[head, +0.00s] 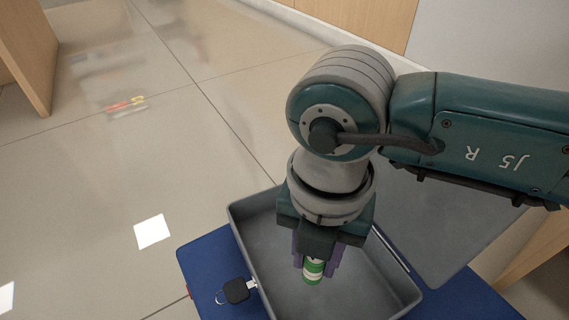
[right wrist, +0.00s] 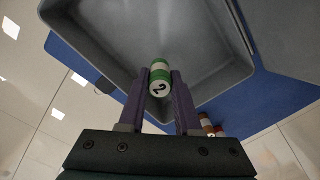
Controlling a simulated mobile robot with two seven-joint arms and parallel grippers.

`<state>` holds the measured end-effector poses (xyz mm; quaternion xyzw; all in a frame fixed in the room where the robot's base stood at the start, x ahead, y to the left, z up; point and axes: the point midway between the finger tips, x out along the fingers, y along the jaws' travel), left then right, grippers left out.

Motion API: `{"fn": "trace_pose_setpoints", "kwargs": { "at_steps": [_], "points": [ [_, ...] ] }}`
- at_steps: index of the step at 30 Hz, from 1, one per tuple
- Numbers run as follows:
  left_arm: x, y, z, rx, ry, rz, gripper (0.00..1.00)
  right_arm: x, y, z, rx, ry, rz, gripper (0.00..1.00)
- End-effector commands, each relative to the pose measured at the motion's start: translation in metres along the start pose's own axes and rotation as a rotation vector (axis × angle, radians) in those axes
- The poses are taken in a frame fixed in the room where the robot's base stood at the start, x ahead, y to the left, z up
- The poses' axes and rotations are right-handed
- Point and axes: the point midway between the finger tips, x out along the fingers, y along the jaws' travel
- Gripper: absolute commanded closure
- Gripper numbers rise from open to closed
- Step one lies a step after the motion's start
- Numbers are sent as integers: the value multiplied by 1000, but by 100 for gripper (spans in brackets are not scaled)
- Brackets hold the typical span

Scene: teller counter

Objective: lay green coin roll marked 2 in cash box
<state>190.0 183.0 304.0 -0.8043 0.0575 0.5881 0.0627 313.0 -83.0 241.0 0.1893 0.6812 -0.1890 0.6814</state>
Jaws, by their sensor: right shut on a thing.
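The green coin roll (head: 313,273) has a white band, and in the right wrist view its marked end (right wrist: 159,89) reads 2. My right gripper (head: 316,264) points down and is shut on this roll, its purple fingers on either side. It holds the roll over the inside of the open grey cash box (head: 375,290). In the right wrist view the box (right wrist: 110,45) lies beyond the fingers. I cannot tell whether the roll touches the box floor. My left gripper is not in view.
The box stands on a blue surface (head: 205,265). A black key fob (head: 236,291) with a ring lies against its left wall. The grey lid (head: 440,225) stands open at the right. Brown-and-white rolls (right wrist: 209,125) show beside the box in the wrist view.

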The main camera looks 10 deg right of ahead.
Motion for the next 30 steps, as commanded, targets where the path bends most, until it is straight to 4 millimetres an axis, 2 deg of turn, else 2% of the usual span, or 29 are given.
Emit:
{"fn": "trace_pose_setpoints", "kwargs": {
  "at_steps": [4,10,22,23,30],
  "points": [
    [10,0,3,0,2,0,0,13,0,0,0,0,0,100],
    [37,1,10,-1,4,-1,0,46,0,0,0,-1,1,100],
    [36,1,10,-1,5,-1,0,48,0,0,0,-1,0,100],
    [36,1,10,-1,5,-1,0,48,0,0,0,-1,0,67],
    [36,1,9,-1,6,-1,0,47,0,0,0,0,0,40]
  ]
}}
